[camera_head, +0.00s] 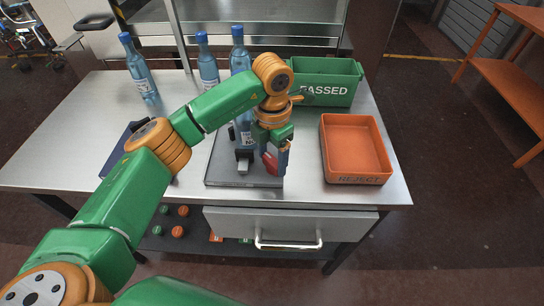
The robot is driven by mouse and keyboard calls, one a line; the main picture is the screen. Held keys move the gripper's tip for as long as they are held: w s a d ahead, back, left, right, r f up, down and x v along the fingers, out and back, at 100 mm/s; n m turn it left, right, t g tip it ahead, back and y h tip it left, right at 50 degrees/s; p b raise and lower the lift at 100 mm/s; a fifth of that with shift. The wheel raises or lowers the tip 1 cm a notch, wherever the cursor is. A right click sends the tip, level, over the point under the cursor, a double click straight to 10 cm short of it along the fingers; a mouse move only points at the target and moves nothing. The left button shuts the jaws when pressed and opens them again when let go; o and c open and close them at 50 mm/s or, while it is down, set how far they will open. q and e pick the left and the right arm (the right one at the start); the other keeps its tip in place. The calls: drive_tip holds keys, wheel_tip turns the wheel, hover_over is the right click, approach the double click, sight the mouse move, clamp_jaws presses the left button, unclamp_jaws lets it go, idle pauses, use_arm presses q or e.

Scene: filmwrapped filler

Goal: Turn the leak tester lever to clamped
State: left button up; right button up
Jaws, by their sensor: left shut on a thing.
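The leak tester (221,163) is a grey base plate near the front middle of the steel table, with a dark block standing on it. A blue bottle stands upright at the tester, largely hidden behind my left arm and gripper. The red lever (270,162) shows at the right side of the tester. My left gripper (277,160) points down there and is shut on the lever; its fingers hide part of it. I cannot read the lever's setting. My right gripper is not in view.
Several blue bottles (140,72) stand along the back left. A green PASSED bin (324,91) is at the back right, with an orange REJECT tray (357,181) in front of it. A dark blue flat thing lies left, partly behind my arm. A drawer (330,222) is below.

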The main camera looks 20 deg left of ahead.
use_arm(q)
drive_tip(key=m+b, duration=0.1)
drive_tip(key=m, duration=0.2)
drive_tip(key=m+b, duration=0.1)
drive_tip(key=m, duration=0.3)
drive_tip(key=shift+w+m, duration=0.1)
drive_tip(key=shift+m, duration=0.2)
drive_tip(key=m, duration=0.5)
drive_tip(key=shift+m+b, duration=0.3)
drive_tip(key=shift+m, duration=2)
drive_tip(key=o, duration=1.3)
drive_tip(key=shift+o, duration=0.2)
